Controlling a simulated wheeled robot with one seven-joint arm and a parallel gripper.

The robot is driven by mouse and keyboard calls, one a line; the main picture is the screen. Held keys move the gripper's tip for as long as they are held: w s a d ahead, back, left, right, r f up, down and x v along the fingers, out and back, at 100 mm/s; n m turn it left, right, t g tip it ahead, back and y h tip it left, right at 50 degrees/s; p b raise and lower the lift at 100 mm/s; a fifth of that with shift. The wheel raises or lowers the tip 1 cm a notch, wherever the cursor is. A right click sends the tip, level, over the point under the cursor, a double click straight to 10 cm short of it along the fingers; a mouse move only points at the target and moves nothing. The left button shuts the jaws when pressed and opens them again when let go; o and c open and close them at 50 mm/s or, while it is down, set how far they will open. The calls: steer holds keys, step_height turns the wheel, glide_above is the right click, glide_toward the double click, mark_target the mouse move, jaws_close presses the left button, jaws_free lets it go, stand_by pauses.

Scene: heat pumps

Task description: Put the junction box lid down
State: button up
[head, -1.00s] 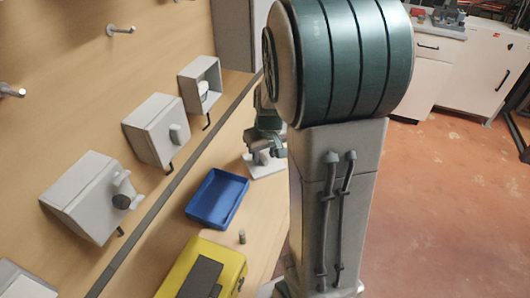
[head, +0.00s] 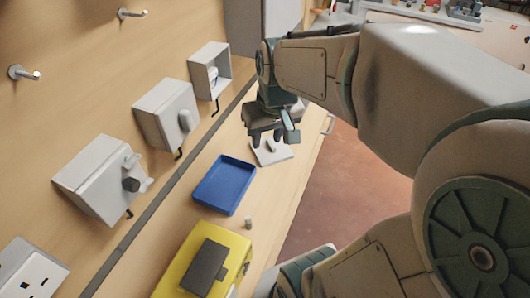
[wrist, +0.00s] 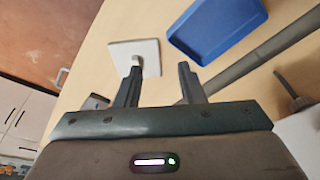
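The junction box lid (head: 273,153) is a pale square plate with a small raised handle. It lies flat on the wooden bench beyond the blue tray, handle up. In the wrist view the lid (wrist: 143,50) is beyond my left fingertip, which overlaps its near edge by the handle. My gripper (wrist: 160,68) is open, with nothing between its fingers. In the head view my gripper (head: 270,134) is just above the lid and hides part of it. The open junction box (head: 209,72) on the wall shows a pale part inside.
A blue tray (head: 224,185) lies on the bench nearer than the lid. A yellow case (head: 232,245) and a small cylinder (head: 249,223) are nearer still. Closed grey boxes (head: 166,114) line the wall. The bench's right edge runs close beside the lid.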

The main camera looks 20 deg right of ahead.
steer(key=s+a+f, duration=0.1)
steer(key=s+a, duration=0.2)
steer(key=s, duration=0.4)
steer(key=shift+s+a+f, duration=0.15)
steer(key=shift+a+f, duration=0.2)
